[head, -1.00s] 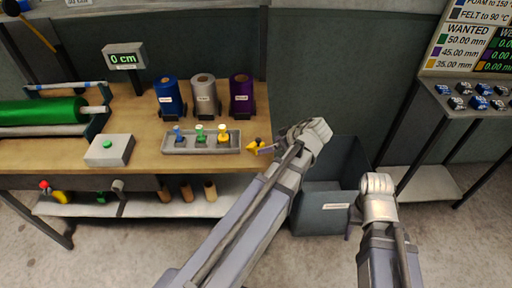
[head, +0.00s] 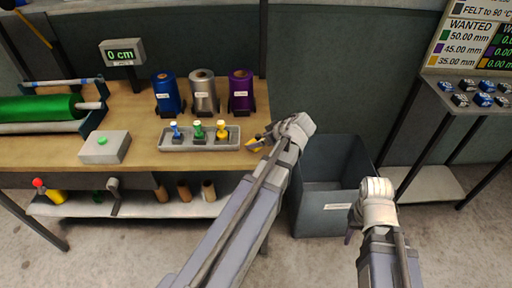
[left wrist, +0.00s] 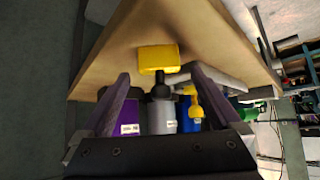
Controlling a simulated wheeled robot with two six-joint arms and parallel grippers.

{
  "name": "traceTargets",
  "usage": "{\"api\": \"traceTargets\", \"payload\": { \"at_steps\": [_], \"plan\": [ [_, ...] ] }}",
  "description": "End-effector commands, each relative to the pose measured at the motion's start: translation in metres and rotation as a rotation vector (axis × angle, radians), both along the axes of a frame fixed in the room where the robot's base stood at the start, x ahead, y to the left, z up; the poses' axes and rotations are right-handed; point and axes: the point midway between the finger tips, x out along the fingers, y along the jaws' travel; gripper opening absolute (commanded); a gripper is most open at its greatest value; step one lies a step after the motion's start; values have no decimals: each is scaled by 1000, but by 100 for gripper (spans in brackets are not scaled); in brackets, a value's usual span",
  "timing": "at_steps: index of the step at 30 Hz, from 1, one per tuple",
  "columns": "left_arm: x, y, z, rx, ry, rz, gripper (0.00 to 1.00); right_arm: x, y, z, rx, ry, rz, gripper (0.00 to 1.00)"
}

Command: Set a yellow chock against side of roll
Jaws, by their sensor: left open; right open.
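The yellow chock (head: 254,149) lies near the right end of the wooden table, partly hidden by my left gripper (head: 261,140). In the left wrist view the chock (left wrist: 158,58) shows a black knob pointing back between the open fingers (left wrist: 160,98), which are apart from it. Blue (head: 166,94), silver (head: 203,92) and purple (head: 240,92) rolls stand in black holders at the table's back. A green roll (head: 38,109) lies in a stand at the left. My right gripper (head: 350,232) is low in front of the grey bin, apart from everything; its fingers barely show.
A grey tray (head: 165,144) with blue, green and yellow-topped dies sits left of the chock. A button box (head: 104,148) and a "0 cm" display (head: 121,53) are further left. A grey bin (head: 335,219) stands right of the table. A shelf (head: 130,207) runs below.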

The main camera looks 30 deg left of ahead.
Motion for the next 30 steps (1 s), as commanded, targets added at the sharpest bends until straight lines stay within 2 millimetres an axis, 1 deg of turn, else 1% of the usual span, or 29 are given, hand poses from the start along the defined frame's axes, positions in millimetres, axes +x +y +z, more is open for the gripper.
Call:
{"api": "traceTargets", "payload": {
  "at_steps": [1, 2, 5, 10, 30],
  "plan": [
    [2, 5, -11, 0, -1, 1, 98, 0, 0, -11, 0, 0, 0, 50],
    [2, 7, -12, 0, 0, 1, 98, 0, 0, -12, 0, 0, 0, 50],
    [2, 10, -12, 0, 0, 0, 98, 0, 0, -12, 0, 0, 0, 50],
    [2, 10, -11, 0, 1, -1, 96, 0, 0, -11, 0, 0, 0, 50],
    [2, 9, -11, 0, 1, -1, 21, 0, 0, -11, 0, 0, 0, 50]
  ]
}}
